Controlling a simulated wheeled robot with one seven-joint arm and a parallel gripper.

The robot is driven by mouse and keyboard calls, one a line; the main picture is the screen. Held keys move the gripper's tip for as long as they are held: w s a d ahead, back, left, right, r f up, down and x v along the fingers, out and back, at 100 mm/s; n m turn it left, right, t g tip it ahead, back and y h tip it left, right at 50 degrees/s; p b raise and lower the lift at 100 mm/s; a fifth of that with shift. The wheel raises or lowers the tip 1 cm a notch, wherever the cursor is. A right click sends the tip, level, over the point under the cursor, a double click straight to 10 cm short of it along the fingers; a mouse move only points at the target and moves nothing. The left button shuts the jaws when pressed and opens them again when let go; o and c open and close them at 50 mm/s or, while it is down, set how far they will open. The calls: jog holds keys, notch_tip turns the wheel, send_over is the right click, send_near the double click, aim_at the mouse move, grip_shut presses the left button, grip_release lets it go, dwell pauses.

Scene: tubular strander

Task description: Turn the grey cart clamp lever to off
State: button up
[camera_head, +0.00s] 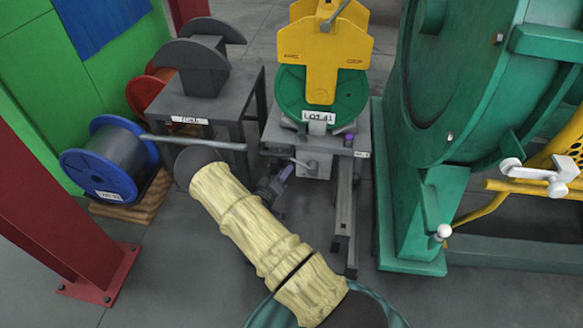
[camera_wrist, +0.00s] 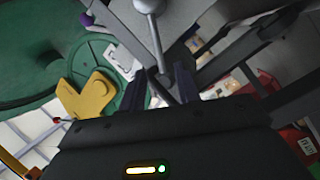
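The grey cart (camera_head: 345,140) stands in the middle of the head view under a green reel (camera_head: 292,95). A small grey lever (camera_head: 308,164) shows on its front. In the wrist view the lever (camera_wrist: 155,35) has a round end at the top edge, and its thin shaft runs down towards my fingers. My gripper (camera_wrist: 167,84) has two dark fingers apart, with the shaft's lower end at or just beyond their tips; I cannot tell whether they touch. In the head view my gripper (camera_head: 277,178) is just left of the lever. Any off marking is unreadable.
A grey stand (camera_head: 190,105) is at the left, with a blue reel (camera_head: 103,160) beside it. A yellow plate (camera_head: 322,50) stands before the green reel. A large green machine (camera_head: 450,90) fills the right. A red post (camera_head: 60,210) stands at the left.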

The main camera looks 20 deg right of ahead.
jog(key=b+x, duration=0.2)
jog(key=x, duration=0.3)
jog(key=shift+w+d, duration=0.2)
jog(key=shift+d, duration=0.1)
grip_shut()
